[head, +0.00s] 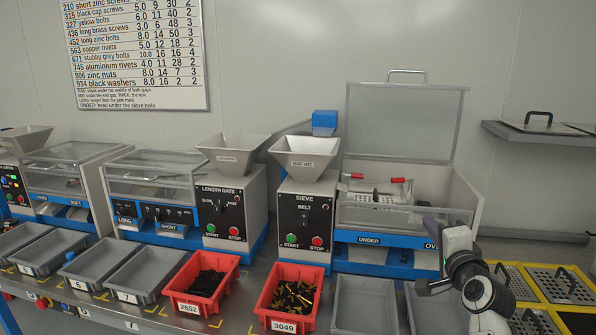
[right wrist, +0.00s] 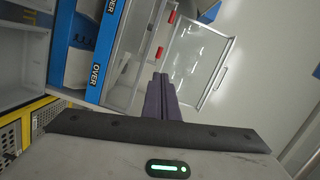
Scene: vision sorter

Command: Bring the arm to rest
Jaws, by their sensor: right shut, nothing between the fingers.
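My right arm (head: 470,272) stands at the right of the head view, in front of the sieve machine's right end. My left gripper is in neither view.
The sieve machine (head: 307,220) has its clear lid (head: 400,122) raised. Red bins of dark parts (head: 202,284) and brassy parts (head: 290,296) stand on the bench. Grey trays (head: 365,305) lie close by the arm. Perforated plates (head: 562,285) lie at right, below a wall shelf (head: 545,138).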

